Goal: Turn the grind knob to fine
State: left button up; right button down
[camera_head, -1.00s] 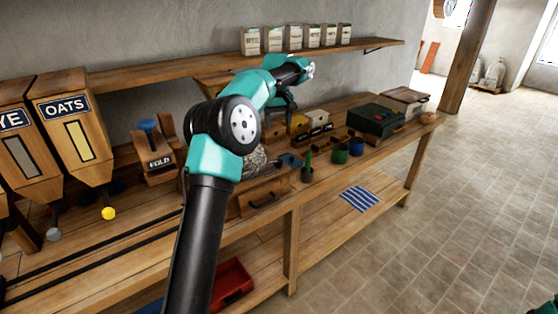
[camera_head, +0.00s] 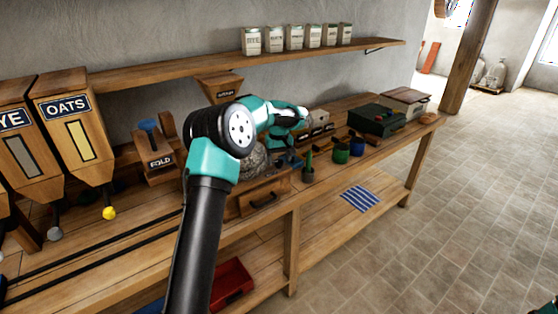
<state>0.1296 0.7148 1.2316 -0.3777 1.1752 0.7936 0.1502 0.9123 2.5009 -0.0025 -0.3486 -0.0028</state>
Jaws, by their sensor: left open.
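The wooden mill stands on the bench behind my left arm, with its hopper (camera_head: 219,88) above, a grey stone (camera_head: 256,160) partly covered, and a drawer (camera_head: 264,198) below. I cannot make out the grind knob; my arm hides much of the mill. My left gripper (camera_head: 289,161) is low beside the stone's right side, small and dark, its jaws open. I cannot tell whether it touches anything.
A dark green box (camera_head: 376,120) is farther right. A shelf (camera_head: 150,76) with paper bags runs above.

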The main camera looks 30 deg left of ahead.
pick_arm(q)
jog(key=shift+f, duration=0.4)
jog(key=shift+c, duration=0.3)
jog(key=c, duration=0.9)
jog(key=shift+o, duration=0.2)
